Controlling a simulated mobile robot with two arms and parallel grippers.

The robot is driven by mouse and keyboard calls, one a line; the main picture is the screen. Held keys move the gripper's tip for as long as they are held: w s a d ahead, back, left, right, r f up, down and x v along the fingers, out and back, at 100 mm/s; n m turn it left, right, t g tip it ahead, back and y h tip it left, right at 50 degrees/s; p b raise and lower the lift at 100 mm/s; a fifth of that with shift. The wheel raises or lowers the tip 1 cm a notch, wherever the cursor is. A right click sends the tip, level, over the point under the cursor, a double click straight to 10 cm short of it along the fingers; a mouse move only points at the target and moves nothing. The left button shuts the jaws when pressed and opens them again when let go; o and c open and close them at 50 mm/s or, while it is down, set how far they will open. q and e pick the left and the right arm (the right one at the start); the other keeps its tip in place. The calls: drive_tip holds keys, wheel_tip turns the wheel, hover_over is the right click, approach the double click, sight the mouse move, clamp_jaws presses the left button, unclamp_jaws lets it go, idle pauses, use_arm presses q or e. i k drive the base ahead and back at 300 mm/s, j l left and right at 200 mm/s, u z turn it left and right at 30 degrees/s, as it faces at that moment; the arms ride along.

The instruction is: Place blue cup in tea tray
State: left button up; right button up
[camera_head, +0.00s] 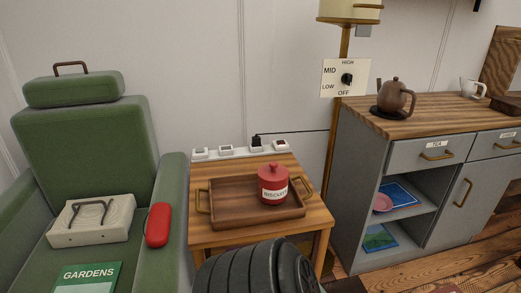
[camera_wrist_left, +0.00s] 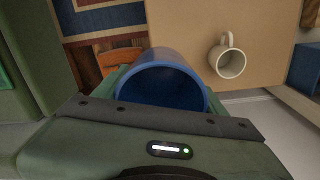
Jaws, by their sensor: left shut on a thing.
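The blue cup (camera_wrist_left: 168,85) fills the middle of the left wrist view, its open mouth towards the camera. My left gripper (camera_wrist_left: 160,112) is shut on it; the fingertips are largely hidden. The tea tray (camera_head: 230,213), brown wood with brass handles, lies on a small wooden table (camera_head: 205,240) in the head view. A red lidded biscuit canister (camera_head: 273,183) stands in its right part, and the tray's left part is bare. The cup does not show in the head view. My right gripper is in neither view.
A green armchair (camera_head: 85,140) with a red case (camera_head: 158,225) on its arm stands left of the table. A grey cabinet (camera_head: 405,156) with a brown teapot (camera_head: 393,96) stands right. A white mug (camera_wrist_left: 228,60) is beside the cup in the wrist view.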

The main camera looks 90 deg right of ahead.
sight(230, 206)
drive_tip(key=z, duration=2.2)
